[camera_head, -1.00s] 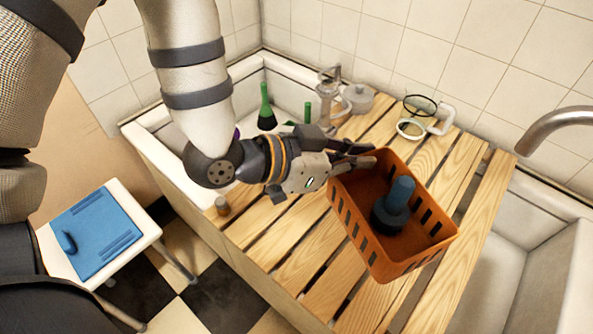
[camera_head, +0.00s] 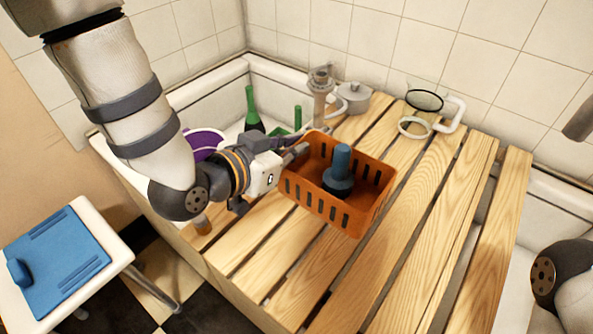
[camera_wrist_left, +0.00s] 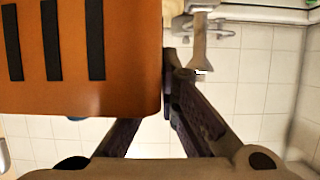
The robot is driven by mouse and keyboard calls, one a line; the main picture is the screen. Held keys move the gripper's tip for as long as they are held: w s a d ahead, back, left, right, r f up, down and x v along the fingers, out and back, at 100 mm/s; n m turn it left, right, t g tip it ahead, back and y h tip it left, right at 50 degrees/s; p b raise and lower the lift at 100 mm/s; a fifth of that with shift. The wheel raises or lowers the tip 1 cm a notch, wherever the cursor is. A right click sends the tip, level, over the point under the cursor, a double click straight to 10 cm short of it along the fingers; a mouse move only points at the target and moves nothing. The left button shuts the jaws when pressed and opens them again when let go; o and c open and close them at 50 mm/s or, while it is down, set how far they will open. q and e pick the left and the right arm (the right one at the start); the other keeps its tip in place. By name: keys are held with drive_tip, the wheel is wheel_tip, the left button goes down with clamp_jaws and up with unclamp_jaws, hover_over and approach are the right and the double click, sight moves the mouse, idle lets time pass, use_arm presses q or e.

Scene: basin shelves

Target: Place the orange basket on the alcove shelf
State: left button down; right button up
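The orange basket (camera_head: 328,211) is over the slatted wooden board in the head view, with a dark-based blue-topped object (camera_head: 340,172) inside. My left gripper (camera_head: 302,146) is at the basket's upper left side, its fingers closed together at the wall. In the left wrist view the basket's slotted wall (camera_wrist_left: 75,85) fills the upper left, and the fingertips (camera_wrist_left: 170,88) meet at its edge. I cannot tell whether the basket's underside touches the slats. My right gripper is not in view; only part of my right arm shows at the right edge. I cannot make out the alcove shelf.
The slatted board (camera_head: 440,200) has free room to the right and front. A green bottle (camera_head: 251,108) and purple bowl (camera_head: 205,142) are left. A blue-topped stool (camera_head: 62,255) stands lower left.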

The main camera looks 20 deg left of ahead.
use_arm(q)
drive_tip(key=shift+w+a+f+b, duration=0.25)
drive_tip(key=shift+w+f, duration=0.4)
drive_tip(key=shift+f, duration=0.75)
drive_tip(key=shift+w+a+f+b, duration=0.15)
drive_tip(key=shift+w+f+b, duration=0.4)
drive_tip(key=shift+f, duration=0.8)
drive_tip(key=shift+w+a+f+b, duration=0.2)
drive_tip(key=shift+w+f, duration=0.6)
drive_tip(key=shift+f, duration=0.6)
drive_tip(key=shift+f, duration=0.2)
drive_tip(key=c, duration=1.8)
unclamp_jaws()
drive_tip(key=shift+c, duration=0.2)
drive_tip(key=shift+o, duration=0.2)
drive_tip(key=shift+r, duration=0.1)
